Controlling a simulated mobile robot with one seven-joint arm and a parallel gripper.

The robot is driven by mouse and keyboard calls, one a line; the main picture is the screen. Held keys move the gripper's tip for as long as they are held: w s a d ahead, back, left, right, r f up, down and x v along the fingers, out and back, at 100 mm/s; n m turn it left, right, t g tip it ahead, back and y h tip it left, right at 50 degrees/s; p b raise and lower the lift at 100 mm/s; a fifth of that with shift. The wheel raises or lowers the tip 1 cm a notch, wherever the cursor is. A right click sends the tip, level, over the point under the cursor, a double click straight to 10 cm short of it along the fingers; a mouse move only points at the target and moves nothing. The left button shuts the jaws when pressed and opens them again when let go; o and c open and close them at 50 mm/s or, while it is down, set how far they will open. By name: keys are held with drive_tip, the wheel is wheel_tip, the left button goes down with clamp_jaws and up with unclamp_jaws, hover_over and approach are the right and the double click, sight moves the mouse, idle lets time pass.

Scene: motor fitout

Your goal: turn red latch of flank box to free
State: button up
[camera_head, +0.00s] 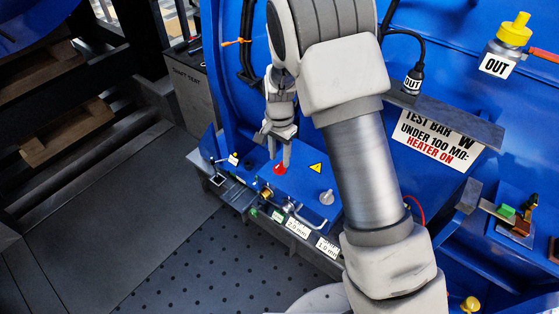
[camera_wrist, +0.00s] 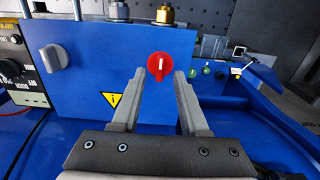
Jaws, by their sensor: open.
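The red latch (camera_head: 280,168) is a round red knob on the blue flank box (camera_head: 312,191), left of a yellow warning triangle in the head view. In the wrist view the red latch (camera_wrist: 160,66) shows a white mark standing upright on its face. My gripper (camera_head: 277,156) is over the box at the latch. In the wrist view my gripper (camera_wrist: 160,78) is open, with one finger on each side of the latch and gaps between. The latch sits near the fingertips and looks untouched.
A grey knob (camera_head: 327,197) sits on the same box face; it also shows in the wrist view (camera_wrist: 54,58). The perforated floor (camera_head: 205,265) in front is clear.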

sight(279, 167)
drive_tip(key=shift+f, duration=1.3)
clamp_jaws()
